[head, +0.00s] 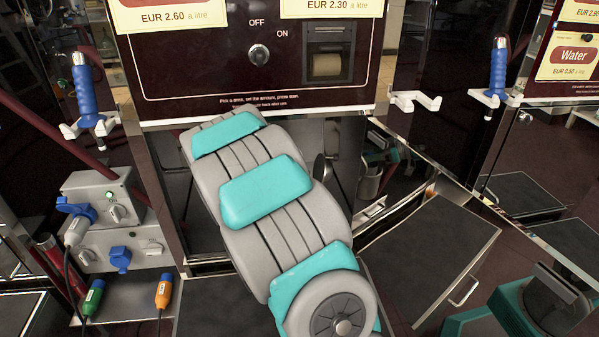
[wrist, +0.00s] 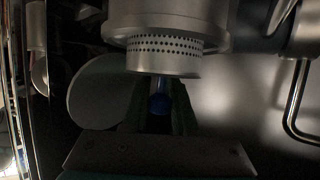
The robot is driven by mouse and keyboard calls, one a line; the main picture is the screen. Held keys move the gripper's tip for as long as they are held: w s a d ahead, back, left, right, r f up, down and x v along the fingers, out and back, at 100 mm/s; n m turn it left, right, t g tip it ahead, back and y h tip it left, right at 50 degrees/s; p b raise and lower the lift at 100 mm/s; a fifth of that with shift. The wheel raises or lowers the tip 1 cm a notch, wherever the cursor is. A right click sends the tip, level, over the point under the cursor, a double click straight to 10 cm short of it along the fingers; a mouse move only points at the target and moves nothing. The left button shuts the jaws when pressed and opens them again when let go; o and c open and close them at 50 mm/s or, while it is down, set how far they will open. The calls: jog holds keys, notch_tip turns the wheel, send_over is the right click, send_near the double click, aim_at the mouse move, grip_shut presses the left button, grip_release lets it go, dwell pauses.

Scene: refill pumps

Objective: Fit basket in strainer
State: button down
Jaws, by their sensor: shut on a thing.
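In the wrist view a metal basket (wrist: 164,58) with rows of small holes stands upright, its upper part inside the round opening of the grey strainer housing (wrist: 170,20). A band of its perforated wall and its smooth lower rim show below the housing. Whether it is seated is hidden. My gripper (wrist: 159,88) is directly below, its dark fingers shut on the blue knob (wrist: 159,104) under the basket. The head view does not show my gripper; my arm reaches into the cabinet under the dispenser panel and hides it.
A round grey disc (wrist: 95,93) is close left of my fingers. A bent metal bar (wrist: 293,105) is at the right. In the head view an open cabinet door (head: 445,250) stands right of my arm, and a grey socket box (head: 110,215) with plugs is at the left.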

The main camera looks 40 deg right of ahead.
jog(key=shift+f+b, duration=0.55)
jog(key=shift+f, duration=0.6)
jog(key=c, duration=0.6)
grip_release()
jog(key=shift+p+v, duration=0.45)
jog(key=shift+v, duration=3.5)
jog(key=shift+w, duration=0.1)
